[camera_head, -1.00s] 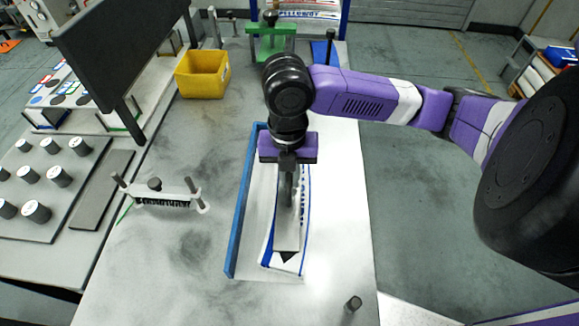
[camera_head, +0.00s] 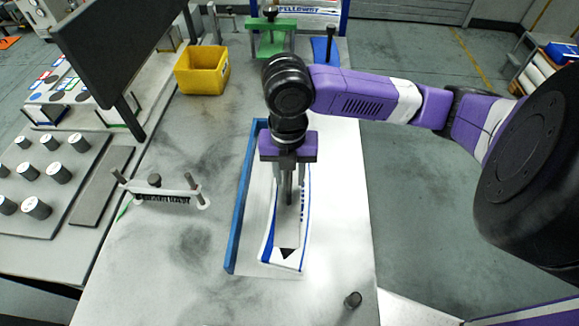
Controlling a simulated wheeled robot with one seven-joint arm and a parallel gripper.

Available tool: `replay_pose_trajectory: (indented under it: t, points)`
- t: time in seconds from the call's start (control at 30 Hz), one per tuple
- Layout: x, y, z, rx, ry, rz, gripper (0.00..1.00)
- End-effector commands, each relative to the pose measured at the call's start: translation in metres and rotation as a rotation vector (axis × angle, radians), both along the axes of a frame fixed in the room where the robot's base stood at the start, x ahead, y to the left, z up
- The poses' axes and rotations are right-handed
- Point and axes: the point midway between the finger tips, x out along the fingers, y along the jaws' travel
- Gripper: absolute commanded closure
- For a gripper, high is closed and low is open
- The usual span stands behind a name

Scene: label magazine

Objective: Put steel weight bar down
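The steel weight bar (camera_head: 288,228) is a long grey bar with a dark pointed mark at its near end. It appears to lie lengthwise over the white label stack with blue edges (camera_head: 269,245), beside the blue side rail (camera_head: 237,220). My gripper (camera_head: 288,198) points down at the bar's far part, with its fingers at the bar. The gripper body hides the bar's far end. From this view I cannot tell whether the fingers grip the bar or stand apart from it.
A low bridge-like fixture with posts (camera_head: 162,193) stands left of the rail. A yellow bin (camera_head: 202,70) and a green clamp frame (camera_head: 272,36) stand farther back. A dark panel (camera_head: 115,55) rises at the left. The table around the fixture is bare.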

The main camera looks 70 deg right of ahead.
Motion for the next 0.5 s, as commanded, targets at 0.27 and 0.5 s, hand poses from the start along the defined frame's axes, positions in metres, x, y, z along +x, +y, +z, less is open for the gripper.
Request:
replay_pose_trajectory:
  t: [0.27, 0.5]
  points:
    - [0.001, 0.000, 0.037, -0.004, -0.004, 0.002, 0.66]
    - [0.002, 0.000, 0.087, -0.002, -0.002, 0.002, 0.66]
